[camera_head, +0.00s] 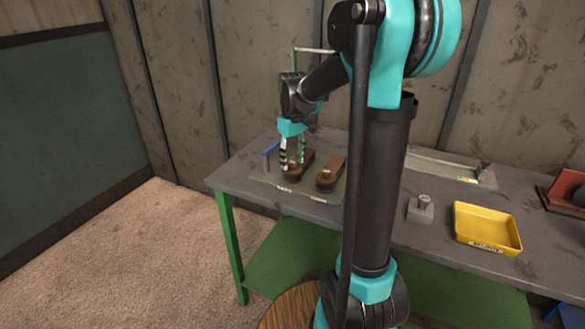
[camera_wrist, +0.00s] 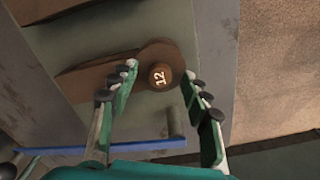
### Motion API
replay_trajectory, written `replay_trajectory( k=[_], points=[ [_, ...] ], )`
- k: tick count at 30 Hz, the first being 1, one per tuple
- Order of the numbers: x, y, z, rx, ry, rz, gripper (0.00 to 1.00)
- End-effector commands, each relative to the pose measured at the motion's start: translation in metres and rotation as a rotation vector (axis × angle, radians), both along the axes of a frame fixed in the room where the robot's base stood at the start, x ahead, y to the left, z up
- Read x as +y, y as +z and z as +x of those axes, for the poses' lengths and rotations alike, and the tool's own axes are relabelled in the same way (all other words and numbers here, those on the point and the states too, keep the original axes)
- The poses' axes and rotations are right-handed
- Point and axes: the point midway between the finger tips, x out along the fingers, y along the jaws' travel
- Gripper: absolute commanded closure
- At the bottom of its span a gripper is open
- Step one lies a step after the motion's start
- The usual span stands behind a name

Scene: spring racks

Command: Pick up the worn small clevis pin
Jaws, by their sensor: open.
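In the wrist view a round brown pin head (camera_wrist: 160,76) marked "12" sits on the rounded end of a rusty brown link (camera_wrist: 145,58). I cannot tell from its look whether it is the worn small pin. My gripper (camera_wrist: 160,70) is open and empty, with one finger on each side of the pin head. In the head view my gripper (camera_head: 292,166) points down over the left brown link (camera_head: 307,159), whose pin is mostly hidden by the fingers. A second brown link (camera_head: 334,167) lies to its right. Both links rest on a pale labelled plate (camera_head: 270,186).
A blue bar on a post (camera_head: 271,147) stands left of my gripper; the blue bar (camera_wrist: 120,147) also crosses the wrist view. A grey block (camera_head: 420,211) and a yellow tray (camera_head: 487,228) stand to the right on the grey table (camera_head: 385,222). A red box (camera_head: 566,188) is far right.

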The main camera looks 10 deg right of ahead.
Motion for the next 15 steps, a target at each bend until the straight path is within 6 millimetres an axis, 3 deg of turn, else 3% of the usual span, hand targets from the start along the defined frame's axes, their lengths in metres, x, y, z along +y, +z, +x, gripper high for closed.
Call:
replay_trajectory(
  k=[5, 15],
  points=[
    [0.0, 0.0001, 0.0, 0.0, 0.0, 0.0, 0.53],
    [0.0, 0.0003, 0.0, 0.0, 0.0, 0.0, 0.96]
  ],
)
